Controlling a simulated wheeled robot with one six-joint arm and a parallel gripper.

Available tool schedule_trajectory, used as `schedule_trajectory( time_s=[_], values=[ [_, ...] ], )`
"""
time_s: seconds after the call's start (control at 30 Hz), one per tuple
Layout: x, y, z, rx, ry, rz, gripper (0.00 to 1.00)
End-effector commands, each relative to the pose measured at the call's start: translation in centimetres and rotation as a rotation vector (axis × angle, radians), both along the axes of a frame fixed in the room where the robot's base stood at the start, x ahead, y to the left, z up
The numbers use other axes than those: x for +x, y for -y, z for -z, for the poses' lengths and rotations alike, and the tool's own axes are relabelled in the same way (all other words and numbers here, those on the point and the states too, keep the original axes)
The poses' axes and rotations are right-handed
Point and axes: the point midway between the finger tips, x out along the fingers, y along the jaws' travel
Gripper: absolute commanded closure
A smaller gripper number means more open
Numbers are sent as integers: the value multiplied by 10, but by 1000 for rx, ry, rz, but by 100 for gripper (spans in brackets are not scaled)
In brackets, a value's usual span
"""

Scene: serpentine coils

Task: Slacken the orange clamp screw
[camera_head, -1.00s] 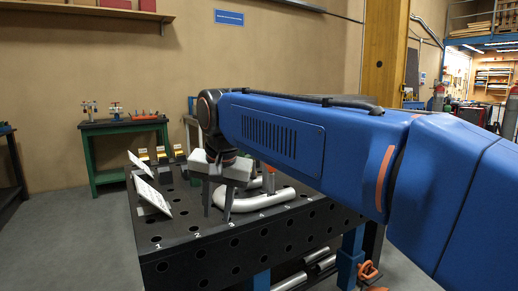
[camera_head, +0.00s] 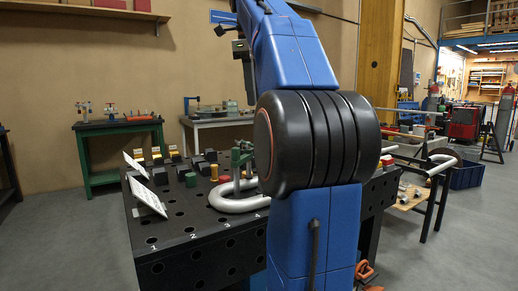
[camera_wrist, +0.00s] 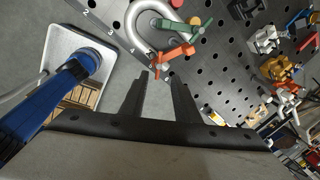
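In the wrist view an orange-red clamp part (camera_wrist: 172,58) lies across the open end of a silver U-bent tube (camera_wrist: 137,38). A green clamp (camera_wrist: 183,27) sits just above it, over the tube. I cannot tell the screw apart from the rest of the orange part. My gripper (camera_wrist: 161,76) is open and empty, its two dark fingers apart, high above the table. In the head view my gripper (camera_head: 240,47) is raised at the top. The green clamp (camera_head: 240,154) and tube (camera_head: 238,205) stand on the table, partly hidden by my arm.
The black perforated table (camera_head: 185,250) has numbered holes along its front. Two white tilted plates (camera_head: 148,197) stand at its left. An orange-yellow knob (camera_head: 214,172) and several dark blocks are at the back. A side table (camera_head: 415,195) with tubes stands right.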

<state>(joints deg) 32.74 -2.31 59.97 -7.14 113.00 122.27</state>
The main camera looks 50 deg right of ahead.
Motion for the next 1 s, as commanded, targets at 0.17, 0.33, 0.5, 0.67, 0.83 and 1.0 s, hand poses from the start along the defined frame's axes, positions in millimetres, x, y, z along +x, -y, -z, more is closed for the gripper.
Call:
schedule_trajectory(
  time_s=[0.17,0.33,0.5,0.67,0.83,1.0],
  values=[
    [0,2,12,2,-1,7,71],
    [2,7,38,2,-2,5,71],
    [4,12,68,3,-1,4,71],
    [6,17,96,2,-1,4,71],
    [9,23,125,2,-1,4,71],
    [11,27,149,1,-1,3,71]
  ],
)
